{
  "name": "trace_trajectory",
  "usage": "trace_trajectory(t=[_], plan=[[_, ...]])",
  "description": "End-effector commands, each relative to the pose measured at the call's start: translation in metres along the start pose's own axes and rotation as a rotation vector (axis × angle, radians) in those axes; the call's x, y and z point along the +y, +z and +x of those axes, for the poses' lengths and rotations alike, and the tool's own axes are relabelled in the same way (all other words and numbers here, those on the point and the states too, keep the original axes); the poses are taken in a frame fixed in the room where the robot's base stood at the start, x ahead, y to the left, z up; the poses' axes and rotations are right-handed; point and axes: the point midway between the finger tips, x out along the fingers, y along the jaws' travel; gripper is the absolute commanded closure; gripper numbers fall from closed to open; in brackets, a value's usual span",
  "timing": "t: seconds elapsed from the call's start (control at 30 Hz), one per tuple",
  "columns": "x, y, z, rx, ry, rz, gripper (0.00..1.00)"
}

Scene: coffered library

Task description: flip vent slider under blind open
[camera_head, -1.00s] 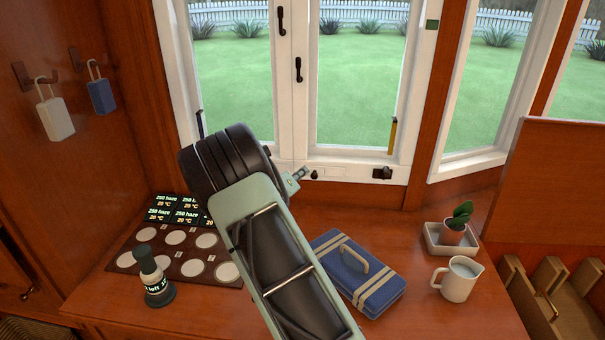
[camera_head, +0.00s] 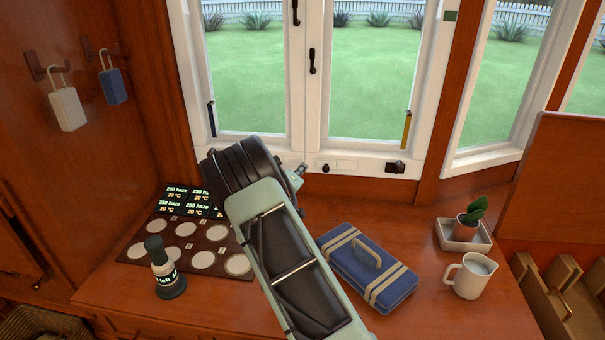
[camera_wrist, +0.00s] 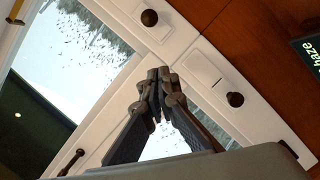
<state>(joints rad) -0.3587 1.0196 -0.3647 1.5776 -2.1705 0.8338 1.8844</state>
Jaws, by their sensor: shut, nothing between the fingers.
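My gripper (camera_head: 302,169) is shut and empty, in front of the window's white bottom rail (camera_head: 365,157). In the wrist view its closed fingertips (camera_wrist: 158,84) lie over the white frame; contact cannot be told. The rail carries a dark round knob (camera_head: 325,168), a pale slotted plate (camera_head: 347,165) and a dark latch-like fitting (camera_head: 395,167). In the wrist view the plate (camera_wrist: 205,76) and a knob (camera_wrist: 235,99) lie right of the fingertips. Which fitting is the vent slider is unclear. No blind is clearly visible.
The desk below holds a blue case (camera_head: 372,272), a white jug (camera_head: 473,274), a potted plant on a tray (camera_head: 464,243), a dark bottle (camera_head: 165,270) and a mat with pale discs (camera_head: 205,258). Two tags (camera_head: 67,108) hang on the left wall.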

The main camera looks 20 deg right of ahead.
Motion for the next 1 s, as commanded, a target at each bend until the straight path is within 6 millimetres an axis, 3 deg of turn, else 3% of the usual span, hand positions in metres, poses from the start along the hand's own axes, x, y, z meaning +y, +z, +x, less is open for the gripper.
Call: trace_trajectory(t=[0.1, 0.4, 0.63, 1.0], plan=[[-0.001, 0.001, 0.024, 0.001, 0.003, 0.000, 1.00], [-0.002, 0.005, 0.070, -0.001, 0.001, -0.002, 1.00], [-0.001, 0.034, 0.075, -0.001, 0.001, -0.001, 1.00], [0.000, 0.039, 0.076, 0.000, 0.000, 0.000, 1.00]])
